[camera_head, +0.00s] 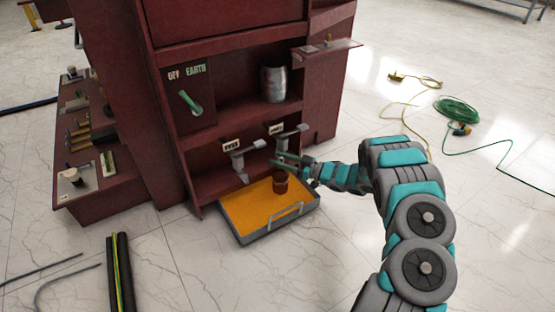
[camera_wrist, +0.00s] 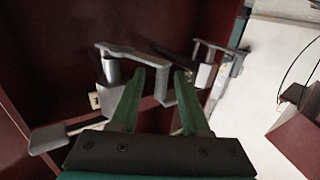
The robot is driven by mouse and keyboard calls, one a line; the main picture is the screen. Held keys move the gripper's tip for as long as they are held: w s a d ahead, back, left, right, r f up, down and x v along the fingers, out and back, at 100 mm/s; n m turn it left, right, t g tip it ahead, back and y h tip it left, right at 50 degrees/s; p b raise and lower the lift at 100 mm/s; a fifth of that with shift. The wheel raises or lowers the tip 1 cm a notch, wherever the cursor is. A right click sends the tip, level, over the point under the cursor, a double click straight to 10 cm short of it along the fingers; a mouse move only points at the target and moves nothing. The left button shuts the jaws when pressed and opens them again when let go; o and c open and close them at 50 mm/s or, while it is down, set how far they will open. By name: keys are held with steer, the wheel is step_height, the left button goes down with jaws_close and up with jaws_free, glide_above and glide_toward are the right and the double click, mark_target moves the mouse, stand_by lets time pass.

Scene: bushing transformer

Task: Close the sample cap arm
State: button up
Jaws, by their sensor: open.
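Two grey lever arms stick out under small white labels in the lower bay of the dark red cabinet: a left arm (camera_head: 240,158) and a right arm (camera_head: 288,131). I cannot tell which is the sample cap arm. My gripper (camera_head: 280,160) is in front of this bay, its green fingers apart and empty. In the wrist view, my open fingertips (camera_wrist: 162,80) point at a bent grey arm (camera_wrist: 130,53), whose end lies close to and partly behind the fingers. Contact cannot be told. A second grey arm (camera_wrist: 225,50) shows to the right.
An orange-bottomed tray (camera_head: 245,211) with a dark red cup (camera_head: 280,181) lies below my gripper. A metal canister (camera_head: 274,80) stands on the shelf above. A fold-down ledge (camera_head: 330,49) juts out at upper right. Green cable (camera_head: 457,108) lies on the open floor.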

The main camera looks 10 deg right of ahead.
steer(key=v, duration=0.7)
steer(key=shift+a, duration=0.1)
